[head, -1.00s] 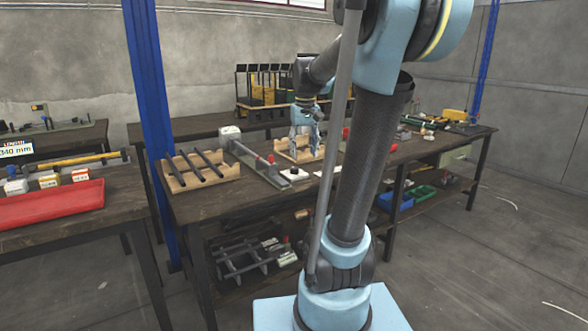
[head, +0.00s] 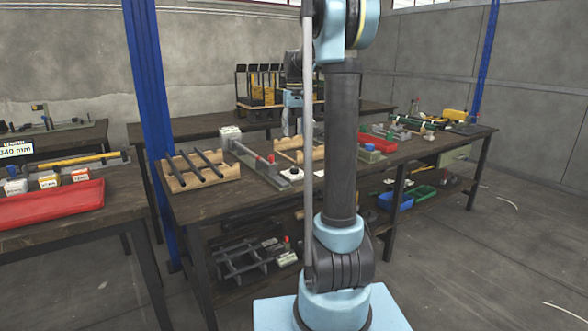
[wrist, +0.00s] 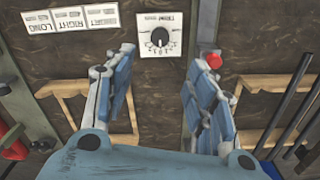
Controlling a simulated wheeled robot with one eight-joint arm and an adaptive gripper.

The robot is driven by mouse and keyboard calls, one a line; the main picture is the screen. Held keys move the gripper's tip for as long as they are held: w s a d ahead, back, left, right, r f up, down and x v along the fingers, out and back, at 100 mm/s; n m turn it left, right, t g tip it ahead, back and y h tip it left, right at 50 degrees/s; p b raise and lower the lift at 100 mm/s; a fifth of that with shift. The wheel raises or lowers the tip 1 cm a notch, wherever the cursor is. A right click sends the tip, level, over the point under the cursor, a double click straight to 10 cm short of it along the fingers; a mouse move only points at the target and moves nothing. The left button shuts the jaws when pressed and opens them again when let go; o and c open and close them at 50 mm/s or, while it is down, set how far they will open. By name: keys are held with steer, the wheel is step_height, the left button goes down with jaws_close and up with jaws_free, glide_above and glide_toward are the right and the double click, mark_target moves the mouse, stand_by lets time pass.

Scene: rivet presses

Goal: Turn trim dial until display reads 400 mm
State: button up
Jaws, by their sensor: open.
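The trim dial (wrist: 159,37) is a black round knob with a white pointer on a white scale plate, at the top middle of the wrist view. In the head view the dial (head: 294,173) lies on the middle workbench. My gripper (wrist: 168,52) is open and empty. Its two blue-and-grey fingers stand on either side of the dial in the picture, apart from it. In the head view my gripper (head: 289,118) is small and partly hidden by my arm. The length display (head: 16,149) at the left edge reads 340 mm.
A red-tipped post (wrist: 214,61) shows beside my right finger. Wooden racks (wrist: 66,93) flank the fingers, the right one with dark rods. White LONG, RIGHT and SHORT cards (wrist: 70,20) lie upper left. A red tray (head: 50,205) is on the left bench. A blue column (head: 147,100) stands between benches.

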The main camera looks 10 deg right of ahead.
mark_target(295, 168)
step_height(295, 168, down, 16)
steer(key=shift+f, duration=0.25)
stand_by(0.3)
steer(key=c, duration=1.1)
